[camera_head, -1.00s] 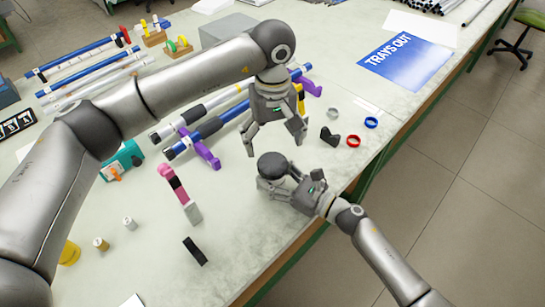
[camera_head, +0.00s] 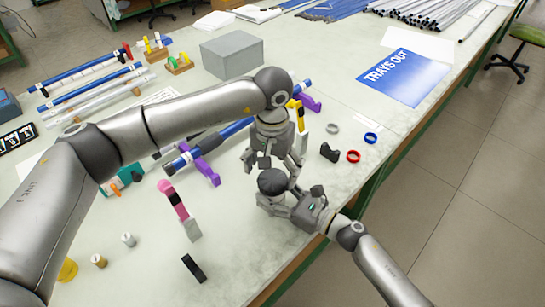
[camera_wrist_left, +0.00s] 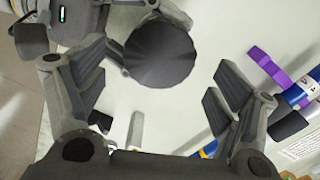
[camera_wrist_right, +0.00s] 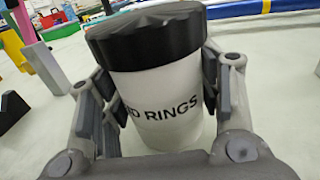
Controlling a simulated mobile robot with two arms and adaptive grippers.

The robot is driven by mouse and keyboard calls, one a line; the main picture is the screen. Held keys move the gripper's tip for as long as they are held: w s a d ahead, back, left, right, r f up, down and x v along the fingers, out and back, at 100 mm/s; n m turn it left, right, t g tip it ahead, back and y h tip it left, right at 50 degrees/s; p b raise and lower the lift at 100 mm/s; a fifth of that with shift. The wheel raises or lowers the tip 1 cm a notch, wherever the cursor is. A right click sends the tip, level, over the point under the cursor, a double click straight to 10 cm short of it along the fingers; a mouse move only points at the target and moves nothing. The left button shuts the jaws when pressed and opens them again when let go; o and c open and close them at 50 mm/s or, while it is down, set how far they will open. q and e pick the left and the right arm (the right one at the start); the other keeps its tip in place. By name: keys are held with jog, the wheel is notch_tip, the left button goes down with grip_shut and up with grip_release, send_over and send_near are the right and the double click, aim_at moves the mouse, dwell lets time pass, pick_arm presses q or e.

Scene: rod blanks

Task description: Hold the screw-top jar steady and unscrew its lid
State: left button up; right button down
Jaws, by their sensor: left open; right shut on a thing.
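The screw-top jar has a black ribbed lid (camera_head: 271,182) and a white body (camera_wrist_right: 165,112) with dark lettering that reads in part "RINGS". The lid also shows in the right wrist view (camera_wrist_right: 145,36). My right gripper (camera_head: 279,201) is shut on the jar's body, with a finger at each side below the lid (camera_wrist_right: 158,100). The jar looks upright. My left gripper (camera_head: 273,165) is open above the jar, pointing down. In the left wrist view the lid (camera_wrist_left: 160,54) lies between and beyond the spread fingers, apart from them.
Red (camera_head: 353,156) and blue (camera_head: 371,137) rings and a dark block (camera_head: 329,152) lie right of the jar. Purple holders (camera_head: 206,172) with rods stand behind left. The table edge runs close right.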

aim_at(273, 179)
pick_arm(q)
jog(key=shift+f, duration=1.55)
